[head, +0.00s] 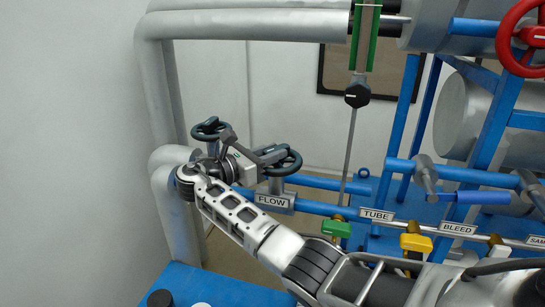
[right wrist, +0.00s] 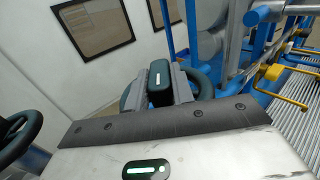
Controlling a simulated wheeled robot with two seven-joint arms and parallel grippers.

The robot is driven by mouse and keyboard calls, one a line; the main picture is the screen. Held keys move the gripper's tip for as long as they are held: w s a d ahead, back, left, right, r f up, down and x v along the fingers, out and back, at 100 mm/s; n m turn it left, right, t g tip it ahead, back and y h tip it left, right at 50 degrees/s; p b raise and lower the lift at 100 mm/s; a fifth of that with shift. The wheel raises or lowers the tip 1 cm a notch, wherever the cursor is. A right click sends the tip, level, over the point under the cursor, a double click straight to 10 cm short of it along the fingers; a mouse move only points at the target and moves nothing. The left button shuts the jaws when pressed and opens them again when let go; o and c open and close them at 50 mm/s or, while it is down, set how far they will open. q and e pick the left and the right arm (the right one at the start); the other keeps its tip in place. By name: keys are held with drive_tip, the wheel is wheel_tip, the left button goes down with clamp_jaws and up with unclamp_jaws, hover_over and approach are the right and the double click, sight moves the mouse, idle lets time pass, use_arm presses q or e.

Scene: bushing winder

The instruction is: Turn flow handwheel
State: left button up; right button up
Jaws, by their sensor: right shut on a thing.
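The flow handwheel (head: 289,165) is a dark green-black wheel above the FLOW label plate (head: 272,200) in the head view. My right gripper (head: 265,154) reaches it from the left and is shut on it. In the right wrist view, the fingers of the right gripper (right wrist: 158,84) cover the middle of the flow handwheel (right wrist: 205,84), whose rim shows on both sides. My left gripper is not in view.
A second dark handwheel (head: 210,124) stands just left of the gripper. Green (head: 336,229) and yellow (head: 416,243) valve handles sit to the right, by the TUBE label (head: 376,215). A red handwheel (head: 509,38) is at upper right. Grey pipes (head: 158,90) rise behind my arm.

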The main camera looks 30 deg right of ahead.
drive_tip(key=shift+w+f+m+g+b, duration=0.1)
drive_tip(key=shift+f+m+g+b, duration=0.05)
drive_tip(key=shift+m+g+b, duration=0.85)
drive_tip(key=shift+g+b, duration=0.4)
drive_tip(key=shift+g, duration=0.1)
drive_tip(key=shift+w+m+g+b, duration=0.1)
drive_tip(key=shift+m+g+b, duration=0.5)
drive_tip(key=shift+g+b, duration=0.55)
use_arm(q)
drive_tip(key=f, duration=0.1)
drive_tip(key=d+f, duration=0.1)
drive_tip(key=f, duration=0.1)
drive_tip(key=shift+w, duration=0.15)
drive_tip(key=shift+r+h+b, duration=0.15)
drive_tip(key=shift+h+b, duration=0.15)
drive_tip(key=shift+b, duration=0.05)
use_arm(e)
drive_tip(key=shift+r+y, duration=0.2)
drive_tip(key=shift+y, duration=0.1)
drive_tip(key=o, duration=1)
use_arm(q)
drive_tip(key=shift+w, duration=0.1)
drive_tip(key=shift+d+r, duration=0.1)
